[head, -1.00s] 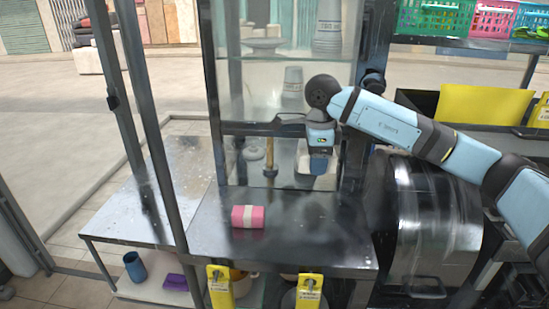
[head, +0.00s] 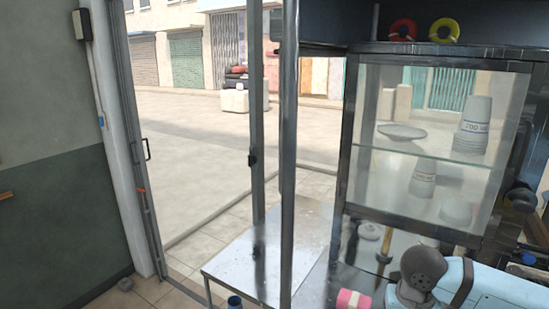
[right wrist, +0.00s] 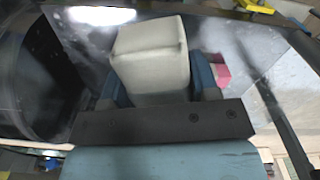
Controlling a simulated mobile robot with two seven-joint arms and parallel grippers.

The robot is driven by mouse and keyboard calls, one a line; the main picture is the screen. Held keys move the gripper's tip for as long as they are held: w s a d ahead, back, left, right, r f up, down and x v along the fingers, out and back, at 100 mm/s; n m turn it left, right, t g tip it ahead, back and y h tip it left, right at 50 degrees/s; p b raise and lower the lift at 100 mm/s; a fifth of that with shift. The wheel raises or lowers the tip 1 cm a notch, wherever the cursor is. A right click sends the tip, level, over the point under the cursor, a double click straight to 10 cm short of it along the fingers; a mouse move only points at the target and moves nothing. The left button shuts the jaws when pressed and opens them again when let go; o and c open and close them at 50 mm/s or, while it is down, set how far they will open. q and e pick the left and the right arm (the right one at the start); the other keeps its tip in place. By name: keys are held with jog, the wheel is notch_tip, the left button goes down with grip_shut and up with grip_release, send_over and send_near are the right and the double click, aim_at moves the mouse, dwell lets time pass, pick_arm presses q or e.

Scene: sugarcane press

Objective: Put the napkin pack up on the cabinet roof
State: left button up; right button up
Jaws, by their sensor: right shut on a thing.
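A pale, block-shaped pack, which I take to be the napkin pack (right wrist: 150,52), sits between the blue fingers of my right gripper (right wrist: 158,84) in the right wrist view. The gripper is shut on it. In the head view, my right wrist shows at the lower right, but its fingers and the pack are out of frame below. The glass cabinet (head: 353,140) stands at the right, with its dark roof edge (head: 440,49) near the top of the picture. My left gripper is not in view.
A red ring (head: 403,29) and a yellow ring (head: 445,29) rest at the cabinet top. Cups, a plate and a bowl show behind its glass. A pink-and-white bundle (head: 352,300) lies on the counter below. A metal post (head: 289,150) stands left of the cabinet.

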jog(key=s+a+n, duration=0.1)
jog(key=s+n, duration=0.1)
jog(key=n, duration=0.1)
jog(key=shift+a+f+p, duration=0.25)
jog(key=shift+a+p, duration=0.1)
jog(key=shift+f, duration=0.1)
jog(key=shift+s+d, duration=0.1)
